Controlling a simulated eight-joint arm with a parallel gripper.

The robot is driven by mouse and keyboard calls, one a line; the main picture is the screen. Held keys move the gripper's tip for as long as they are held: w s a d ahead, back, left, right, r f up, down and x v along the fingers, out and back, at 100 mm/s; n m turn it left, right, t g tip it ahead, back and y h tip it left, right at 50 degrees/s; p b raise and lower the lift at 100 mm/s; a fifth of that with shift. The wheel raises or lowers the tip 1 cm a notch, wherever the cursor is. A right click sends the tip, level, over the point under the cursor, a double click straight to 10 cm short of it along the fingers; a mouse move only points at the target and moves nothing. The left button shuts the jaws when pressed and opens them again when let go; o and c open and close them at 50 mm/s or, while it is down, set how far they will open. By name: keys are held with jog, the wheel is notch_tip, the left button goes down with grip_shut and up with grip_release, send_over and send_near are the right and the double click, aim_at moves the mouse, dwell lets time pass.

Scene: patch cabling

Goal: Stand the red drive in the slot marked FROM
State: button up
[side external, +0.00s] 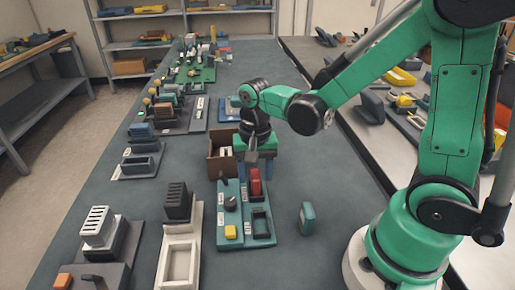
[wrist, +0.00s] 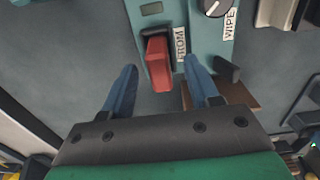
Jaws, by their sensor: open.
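The red drive (side external: 255,182) stands upright at the far right of the teal panel (side external: 231,205). In the wrist view the red drive (wrist: 158,64) sits at a dark-rimmed slot beside the FROM label (wrist: 180,44). It looks seated there, but its lower end is hidden, so I cannot tell how deep. My gripper (wrist: 160,72) is open, with one blue finger on each side of the red drive and visible gaps between. In the side view my gripper (side external: 253,160) is just behind and above the drive.
The panel also has a WIPE knob (wrist: 216,6), a yellow button (side external: 230,231) and a second dark slot (side external: 261,223). A teal block (side external: 307,218) stands on the table to the right. A brown box (side external: 221,165) is close to my gripper's left.

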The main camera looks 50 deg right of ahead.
aim_at(255, 174)
notch_tip(255, 174, up, 9)
jog(key=s+n+t, duration=0.2)
jog(key=n+t, duration=0.5)
jog(key=n, duration=0.2)
jog(key=shift+a, duration=0.15)
